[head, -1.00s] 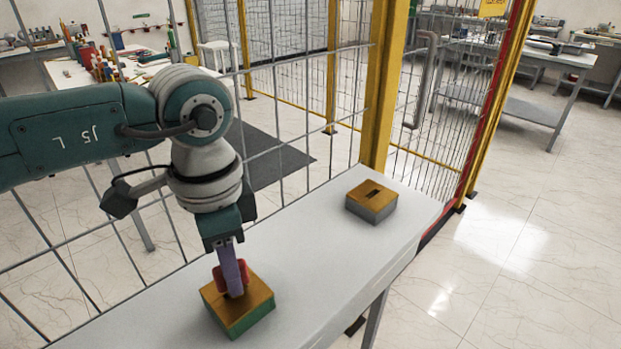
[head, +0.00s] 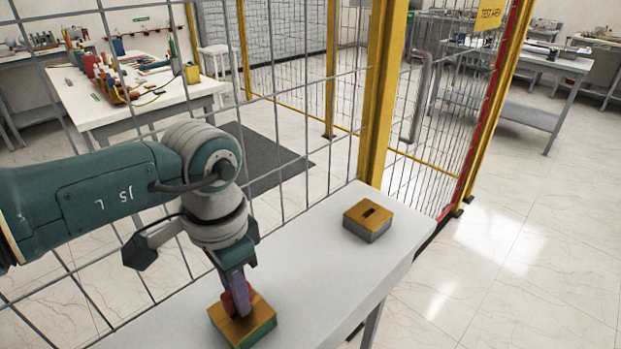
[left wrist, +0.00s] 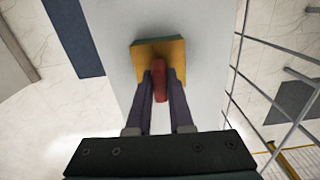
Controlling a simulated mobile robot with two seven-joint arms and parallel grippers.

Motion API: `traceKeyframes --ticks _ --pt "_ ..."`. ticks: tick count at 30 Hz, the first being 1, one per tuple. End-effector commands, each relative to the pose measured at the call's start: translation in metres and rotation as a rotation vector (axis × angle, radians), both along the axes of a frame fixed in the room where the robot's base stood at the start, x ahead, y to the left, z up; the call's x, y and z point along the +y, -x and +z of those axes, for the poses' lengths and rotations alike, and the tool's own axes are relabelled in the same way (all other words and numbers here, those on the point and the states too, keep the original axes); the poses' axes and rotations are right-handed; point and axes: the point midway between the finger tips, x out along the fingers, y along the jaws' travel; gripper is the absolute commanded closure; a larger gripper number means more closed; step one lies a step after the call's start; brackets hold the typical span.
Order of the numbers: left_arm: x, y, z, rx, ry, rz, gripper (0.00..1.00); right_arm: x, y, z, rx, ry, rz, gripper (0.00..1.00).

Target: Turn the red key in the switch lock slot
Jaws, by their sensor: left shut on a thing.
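My left gripper (head: 236,300) is shut on the red key (head: 228,302), with its purple fingers on either side. The key stands over the near switch lock block, which has an orange top and green side (head: 262,329). The key's lower end meets the orange top; the slot there is hidden by the key and fingers. In the left wrist view the red key (left wrist: 160,82) sits between the fingertips (left wrist: 160,76), over the orange top (left wrist: 164,48). My right gripper is not in view.
A second block with an orange top, grey sides and an empty dark slot (head: 369,218) sits farther along the white table (head: 318,270). A wire fence with yellow posts (head: 380,100) runs behind the table. The tabletop between the blocks is clear.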

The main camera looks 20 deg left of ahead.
Motion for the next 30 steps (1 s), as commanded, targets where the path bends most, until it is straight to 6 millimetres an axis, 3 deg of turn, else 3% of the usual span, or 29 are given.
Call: traceKeyframes --ticks 14,15,21,24,30 --pt "0.0001 0.0009 -0.0004 0.002 -0.001 0.041 1.0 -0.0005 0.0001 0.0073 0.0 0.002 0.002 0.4" --pt "0.0001 0.0009 -0.0004 0.002 -0.001 0.041 0.76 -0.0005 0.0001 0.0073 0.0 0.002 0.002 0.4" --pt "0.0 0.0009 -0.0004 0.002 -0.001 0.04 0.53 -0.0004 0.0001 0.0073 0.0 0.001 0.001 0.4" --pt "0.0 0.0009 -0.0004 0.002 -0.001 0.04 0.45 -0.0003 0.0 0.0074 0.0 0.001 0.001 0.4" --pt "0.0 0.0009 0.0 0.002 -0.001 0.04 0.45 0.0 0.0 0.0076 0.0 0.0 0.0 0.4"
